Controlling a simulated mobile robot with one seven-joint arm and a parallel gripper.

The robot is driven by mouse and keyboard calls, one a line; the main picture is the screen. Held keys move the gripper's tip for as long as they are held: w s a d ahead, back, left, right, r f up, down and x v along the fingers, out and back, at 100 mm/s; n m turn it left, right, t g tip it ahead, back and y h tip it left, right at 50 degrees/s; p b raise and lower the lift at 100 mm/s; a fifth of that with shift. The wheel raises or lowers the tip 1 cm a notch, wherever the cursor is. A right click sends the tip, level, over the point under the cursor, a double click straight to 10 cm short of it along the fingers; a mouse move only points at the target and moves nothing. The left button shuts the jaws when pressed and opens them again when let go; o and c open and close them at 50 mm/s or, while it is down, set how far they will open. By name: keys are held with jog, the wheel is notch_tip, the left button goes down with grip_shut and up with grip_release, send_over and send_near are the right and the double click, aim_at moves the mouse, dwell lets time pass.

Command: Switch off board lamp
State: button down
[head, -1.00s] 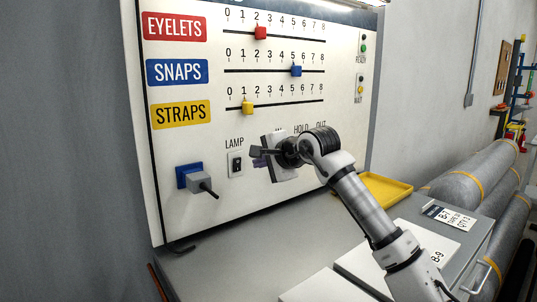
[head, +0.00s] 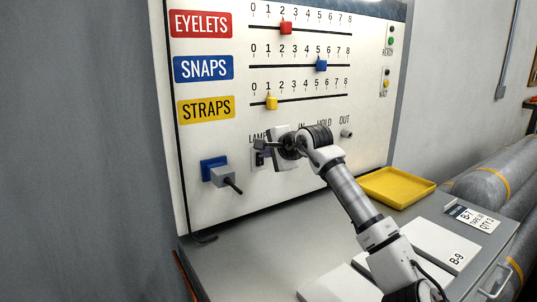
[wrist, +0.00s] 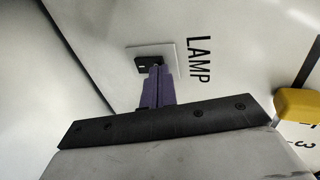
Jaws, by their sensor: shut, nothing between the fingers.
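The board lamp switch is a small black rocker on a white plate (head: 255,165), below the LAMP label on the upright white board (head: 215,140). In the wrist view the plate (wrist: 168,50) and its black rocker (wrist: 141,65) show just beyond my fingertips. My gripper (head: 261,150) is in front of the switch and partly hides it in the head view. In the wrist view its purple fingers (wrist: 156,72) are together and empty, with their tips overlapping the rocker's edge. I cannot tell whether they touch it. The rocker's on or off position is unclear.
Sliders with red, blue and yellow (head: 271,103) knobs are above. A yellow tray (head: 397,187) and white cards lie on the grey bench (head: 265,255).

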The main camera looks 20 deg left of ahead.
jog(key=shift+r, duration=0.15)
jog(key=shift+r+p, duration=0.55)
jog(key=shift+r, duration=0.15)
